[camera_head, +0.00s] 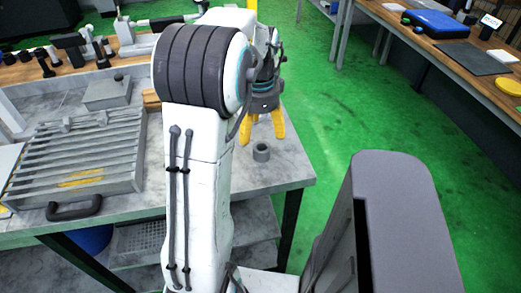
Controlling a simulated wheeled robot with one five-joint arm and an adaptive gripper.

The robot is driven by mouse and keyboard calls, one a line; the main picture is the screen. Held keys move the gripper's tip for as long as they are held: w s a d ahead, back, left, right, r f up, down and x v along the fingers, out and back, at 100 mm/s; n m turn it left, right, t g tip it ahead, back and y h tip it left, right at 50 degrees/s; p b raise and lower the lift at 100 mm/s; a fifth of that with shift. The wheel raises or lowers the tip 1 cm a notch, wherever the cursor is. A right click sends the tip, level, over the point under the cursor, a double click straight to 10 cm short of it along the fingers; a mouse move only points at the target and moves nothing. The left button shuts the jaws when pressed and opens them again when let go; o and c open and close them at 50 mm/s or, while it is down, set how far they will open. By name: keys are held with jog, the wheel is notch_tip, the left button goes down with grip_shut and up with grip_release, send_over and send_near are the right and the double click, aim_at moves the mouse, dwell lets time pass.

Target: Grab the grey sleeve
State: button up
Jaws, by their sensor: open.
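The grey sleeve (261,152) is a small short cylinder with a hole in its top. It stands upright on the grey tabletop, near the right corner. My gripper (263,130) has yellow fingers and points down. It is open and shows just behind the sleeve in the picture, with no sign of anything between the fingers. I cannot tell how high the fingertips are above the table. My white arm hides part of the table to the left of the gripper.
A grey slatted block with a black handle (75,209) lies left on the grey table (285,172). A small grey box (107,93) and several tools stand behind. A wooden bench (460,45) with a blue case (436,23) is at right. Green floor (330,115) lies between.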

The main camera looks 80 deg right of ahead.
aim_at(261, 148)
jog(key=shift+s+d+f+m, duration=0.1)
jog(key=shift+f+m, duration=0.7)
jog(key=shift+f, duration=1.05)
jog(key=shift+s+d+f+m, duration=0.1)
jog(key=shift+f+m, duration=0.7)
jog(key=shift+f, duration=1.05)
jog(key=shift+c, duration=0.4)
jog(key=c, duration=1.3)
jog(key=shift+r, duration=0.15)
